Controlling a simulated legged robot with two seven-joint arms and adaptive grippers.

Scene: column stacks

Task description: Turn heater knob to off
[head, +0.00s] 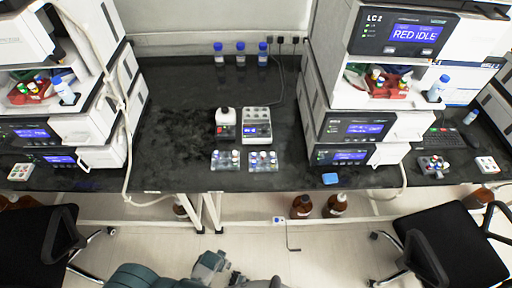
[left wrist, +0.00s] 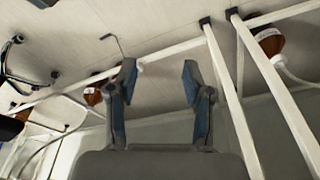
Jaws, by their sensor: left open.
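Two small bench devices stand side by side on the black bench in the head view. The left one (head: 226,123) is dark with a red part and a white-topped bottle on it. The right one (head: 257,125) is white with a lit display and a block of wells on top. I cannot tell which is the heater, and no knob is clear at this size. My left gripper (left wrist: 159,68) is open and empty in the left wrist view, below the bench, with bench legs and floor beyond it. My right gripper is not in view.
Two vial racks (head: 225,160) (head: 263,161) sit in front of the devices. Instrument stacks (head: 355,110) flank the clear bench areas. Three blue-capped bottles (head: 240,54) stand at the back. Black chairs (head: 450,245) and brown bottles (head: 302,207) are by the bench.

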